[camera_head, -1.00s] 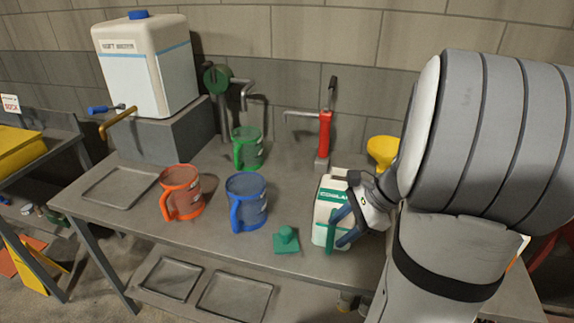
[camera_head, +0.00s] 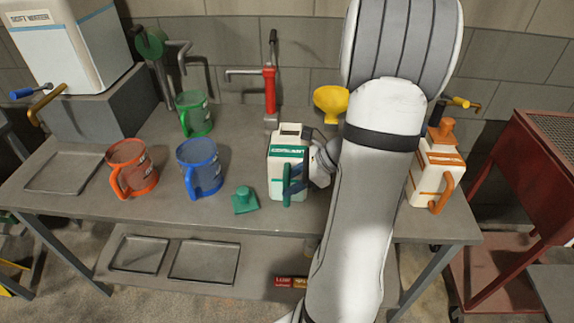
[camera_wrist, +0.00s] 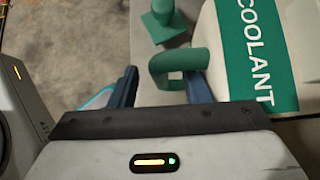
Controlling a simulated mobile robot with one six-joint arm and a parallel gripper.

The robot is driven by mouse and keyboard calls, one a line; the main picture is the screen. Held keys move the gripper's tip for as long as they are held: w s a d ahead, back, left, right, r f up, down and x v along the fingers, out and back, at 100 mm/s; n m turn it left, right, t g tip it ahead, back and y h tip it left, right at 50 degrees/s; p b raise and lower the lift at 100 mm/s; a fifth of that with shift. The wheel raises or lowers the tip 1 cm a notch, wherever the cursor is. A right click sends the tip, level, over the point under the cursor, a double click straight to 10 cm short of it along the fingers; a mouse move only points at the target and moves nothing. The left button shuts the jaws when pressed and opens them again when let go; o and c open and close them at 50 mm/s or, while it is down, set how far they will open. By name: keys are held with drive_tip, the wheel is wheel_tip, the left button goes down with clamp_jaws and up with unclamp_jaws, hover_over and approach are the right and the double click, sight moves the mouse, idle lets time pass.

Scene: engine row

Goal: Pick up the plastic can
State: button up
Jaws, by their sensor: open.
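A white plastic can with a green label reading COOLANT (camera_head: 287,152) stands upright on the bench, with a green handle on its near side. In the wrist view the can's label (camera_wrist: 258,50) and its green handle (camera_wrist: 180,62) are close. My gripper (camera_head: 293,180) is at the handle in the head view. In the wrist view my gripper (camera_wrist: 160,88) is open, with its blue fingers apart and the lower end of the handle between or just ahead of them. I cannot tell whether they touch. My wrist and forearm cover the bench right of the can.
A green capped piece (camera_head: 244,201) lies just left of the can. Blue (camera_head: 200,168), orange (camera_head: 133,168) and green (camera_head: 194,114) jugs stand farther left. A red-handled tap (camera_head: 270,92) and yellow funnel (camera_head: 331,101) are behind. An orange-handled can (camera_head: 436,172) stands right of my arm.

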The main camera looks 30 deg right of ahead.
drive_tip(key=shift+c, duration=0.4)
clamp_jaws()
drive_tip(key=shift+w+r, duration=0.1)
drive_tip(key=shift+r, duration=0.05)
idle(0.9)
